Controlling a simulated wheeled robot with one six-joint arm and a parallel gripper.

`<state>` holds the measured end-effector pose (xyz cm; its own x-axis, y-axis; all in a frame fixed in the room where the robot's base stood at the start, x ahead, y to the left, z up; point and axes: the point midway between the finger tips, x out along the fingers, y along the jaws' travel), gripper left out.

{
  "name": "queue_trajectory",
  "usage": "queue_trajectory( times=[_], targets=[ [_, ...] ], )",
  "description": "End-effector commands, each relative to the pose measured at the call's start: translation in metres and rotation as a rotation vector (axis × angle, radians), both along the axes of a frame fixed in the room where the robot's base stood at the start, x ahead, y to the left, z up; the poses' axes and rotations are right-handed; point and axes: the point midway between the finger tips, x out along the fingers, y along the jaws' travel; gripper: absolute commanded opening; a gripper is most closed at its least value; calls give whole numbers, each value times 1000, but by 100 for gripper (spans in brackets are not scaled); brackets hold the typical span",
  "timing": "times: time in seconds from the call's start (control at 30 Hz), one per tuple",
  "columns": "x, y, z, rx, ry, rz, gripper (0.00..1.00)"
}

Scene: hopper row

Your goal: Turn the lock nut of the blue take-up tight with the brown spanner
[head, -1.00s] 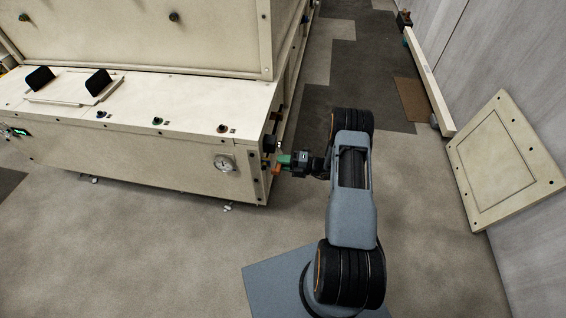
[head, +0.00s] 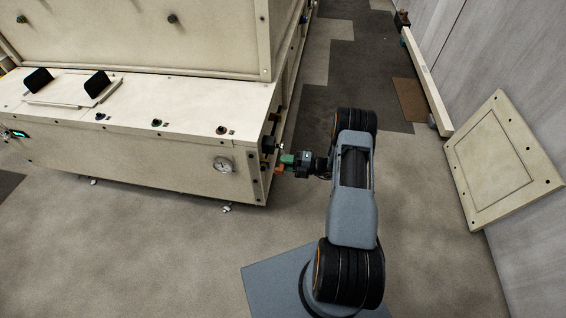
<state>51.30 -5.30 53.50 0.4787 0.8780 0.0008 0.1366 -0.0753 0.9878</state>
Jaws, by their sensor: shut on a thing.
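My gripper (head: 291,160) is beside the right end of the cream machine (head: 130,155), low at its corner. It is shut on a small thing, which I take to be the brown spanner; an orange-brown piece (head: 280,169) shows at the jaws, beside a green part. The spanner's shape is too small to make out. A dark round fitting (head: 268,144) sits on the machine's end, close to the jaws. The blue take-up and its lock nut cannot be told apart here, and I cannot tell whether the spanner touches a nut.
A brown mat (head: 411,99) is on the floor. The aisle beyond my arm is clear.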

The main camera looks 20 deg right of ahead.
Motion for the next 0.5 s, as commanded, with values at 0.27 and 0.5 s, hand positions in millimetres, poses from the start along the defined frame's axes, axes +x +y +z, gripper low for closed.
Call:
queue_trajectory(
  times=[0.27, 0.5],
  targets=[
    [-12, -19, 0, 1, 1, 1, 0],
    [-20, -35, 0, 0, 1, 1, 0]
  ],
)
